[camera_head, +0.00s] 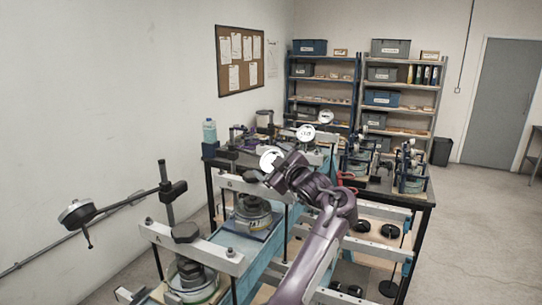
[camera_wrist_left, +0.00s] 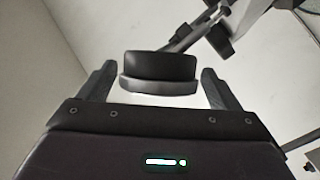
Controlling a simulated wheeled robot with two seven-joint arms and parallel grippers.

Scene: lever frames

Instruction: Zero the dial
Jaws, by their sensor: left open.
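A round dial gauge (camera_head: 270,157) with a white face stands in the middle of the head view, right at my left gripper (camera_head: 277,172). In the left wrist view the dial (camera_wrist_left: 158,72) shows as a dark round body with a grey rim, between the two open fingers of my left gripper (camera_wrist_left: 158,78). A gap shows on each side of it; whether it touches a finger I cannot tell. Its pointer and scale are not readable. Another dial gauge (camera_head: 76,212) hangs on an arm at the left. My right gripper is not in view.
Lever frames with white beams (camera_head: 190,247) and round weights (camera_head: 253,207) fill the bench near the dial. More dials (camera_head: 306,132) stand behind. A blue bottle (camera_head: 209,131) is on the far bench. Floor (camera_head: 480,230) at the right is clear.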

